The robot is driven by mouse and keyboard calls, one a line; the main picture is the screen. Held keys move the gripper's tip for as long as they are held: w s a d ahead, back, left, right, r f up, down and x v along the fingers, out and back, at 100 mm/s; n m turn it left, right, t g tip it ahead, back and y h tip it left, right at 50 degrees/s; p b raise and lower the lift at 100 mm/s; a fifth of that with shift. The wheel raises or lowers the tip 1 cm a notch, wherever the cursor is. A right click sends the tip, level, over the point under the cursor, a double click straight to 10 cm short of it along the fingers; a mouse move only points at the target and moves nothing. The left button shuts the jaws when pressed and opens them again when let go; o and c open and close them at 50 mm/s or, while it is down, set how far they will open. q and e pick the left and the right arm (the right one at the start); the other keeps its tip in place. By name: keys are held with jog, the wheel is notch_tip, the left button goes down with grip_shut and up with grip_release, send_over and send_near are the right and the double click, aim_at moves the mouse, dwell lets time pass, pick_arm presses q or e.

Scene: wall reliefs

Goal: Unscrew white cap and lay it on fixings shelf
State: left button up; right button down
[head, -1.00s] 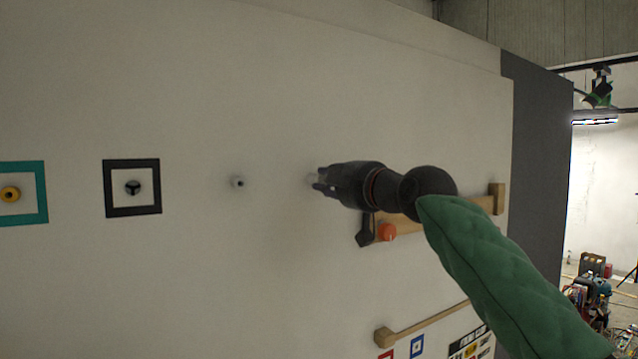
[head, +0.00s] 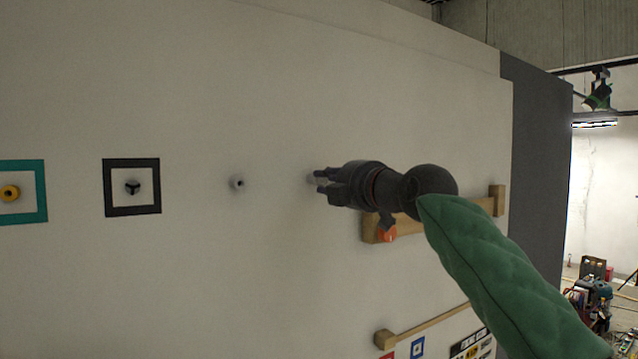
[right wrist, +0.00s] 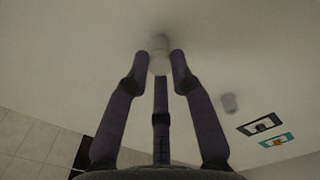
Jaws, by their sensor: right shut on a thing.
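The white cap (right wrist: 159,64) sits at the pale wall, between the fingertips of my right gripper (head: 322,181). In the head view only a small pale bit of it (head: 311,180) shows past the fingertips. My right gripper is shut on the cap, its fingers pointing at the wall. In the right wrist view the three dark fingers close around it. Whether it is free of its thread cannot be told. An upper wooden shelf (head: 471,210) is on the wall below and right of the gripper, partly hidden by my arm. My left gripper is out of view.
An orange cap (head: 386,234) is at the upper shelf's left end. A small white fitting (head: 237,183), a black frame (head: 132,212) and a teal frame (head: 42,190) are on the wall to the left. A lower wooden shelf (head: 420,325) is at the bottom right.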

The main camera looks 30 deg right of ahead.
jog(key=shift+n, duration=0.3)
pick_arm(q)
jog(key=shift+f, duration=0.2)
pick_arm(e)
jog(key=n, duration=0.5)
jog(key=shift+s, duration=0.1)
jog(key=c, duration=1.3)
grip_release()
